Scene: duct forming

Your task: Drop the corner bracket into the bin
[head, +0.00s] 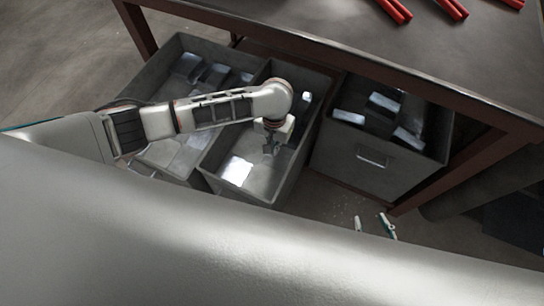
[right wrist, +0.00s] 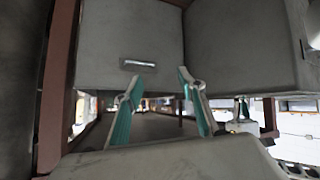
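My left gripper (head: 269,146) reaches in from the left and points down inside the middle grey bin (head: 207,183). Its fingers are small and dark here, and I cannot tell whether they are open. I see no bracket clearly between them. A bright, shiny patch (head: 237,170) lies on the middle bin's floor to the left of the fingers; I cannot tell whether it is the corner bracket or a reflection. My right gripper (head: 375,225) is low, in front of the right bin (head: 345,160). In the right wrist view its fingers (right wrist: 155,87) are apart and empty.
The left bin (head: 181,40) and right bin hold several metal pieces. A dark table (head: 420,50) with red bars (head: 395,10) on it overhangs the bins. Its red-brown leg (head: 445,172) stands right of the right bin. A grey surface (head: 200,240) fills the foreground.

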